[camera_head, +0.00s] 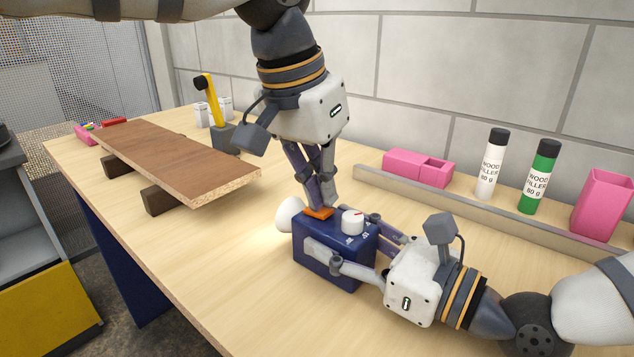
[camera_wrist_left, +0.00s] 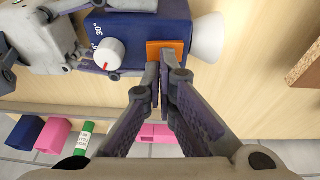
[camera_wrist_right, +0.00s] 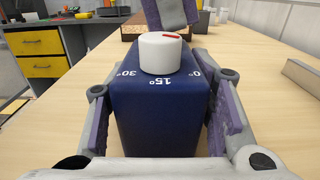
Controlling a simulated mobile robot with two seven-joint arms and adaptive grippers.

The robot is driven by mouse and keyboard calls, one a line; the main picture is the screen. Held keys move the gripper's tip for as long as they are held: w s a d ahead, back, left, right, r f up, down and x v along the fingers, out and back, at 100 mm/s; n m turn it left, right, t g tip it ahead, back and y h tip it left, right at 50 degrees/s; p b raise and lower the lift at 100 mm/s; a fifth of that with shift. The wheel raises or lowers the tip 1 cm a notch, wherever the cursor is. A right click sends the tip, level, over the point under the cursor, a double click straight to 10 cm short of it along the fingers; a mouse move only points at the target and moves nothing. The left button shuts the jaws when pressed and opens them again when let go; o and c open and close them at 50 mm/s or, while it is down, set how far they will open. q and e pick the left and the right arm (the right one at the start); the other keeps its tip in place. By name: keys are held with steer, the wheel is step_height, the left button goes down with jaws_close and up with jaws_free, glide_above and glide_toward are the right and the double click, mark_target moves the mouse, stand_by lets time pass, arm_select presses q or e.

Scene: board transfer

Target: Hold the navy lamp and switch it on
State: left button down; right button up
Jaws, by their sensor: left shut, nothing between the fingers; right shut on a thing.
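The navy lamp (camera_head: 325,265) is a box on the table with a white round head (camera_head: 287,214) at its left end. The tabletop beside that head looks bright. On its top are an orange switch (camera_head: 319,212) and a white knob (camera_head: 352,222) with a red mark and angle labels. My right gripper (camera_wrist_right: 160,105) is shut on the lamp, one finger along each side. My left gripper (camera_head: 320,206) points down, shut and empty, its fingertips at the orange switch. In the left wrist view, the tips (camera_wrist_left: 160,82) overlap the edge of the switch (camera_wrist_left: 168,50).
A brown board (camera_head: 175,160) rests on dark blocks at the left. A grey rail (camera_head: 470,212) runs behind the lamp, with pink bins (camera_head: 417,167), a white bottle (camera_head: 490,165) and a green bottle (camera_head: 538,178) beyond.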

mark_target(297, 217)
arm_select(q)
steer(key=shift+s+d, duration=0.15)
steer(key=shift+r, duration=0.3)
steer(key=w+a+v, duration=0.1)
steer(key=w+v, duration=0.1)
steer(key=v, duration=1.1)
steer(key=shift+r, duration=0.25)
steer(key=shift+s, duration=0.1)
arm_select(e)
steer(key=o, duration=1.4)
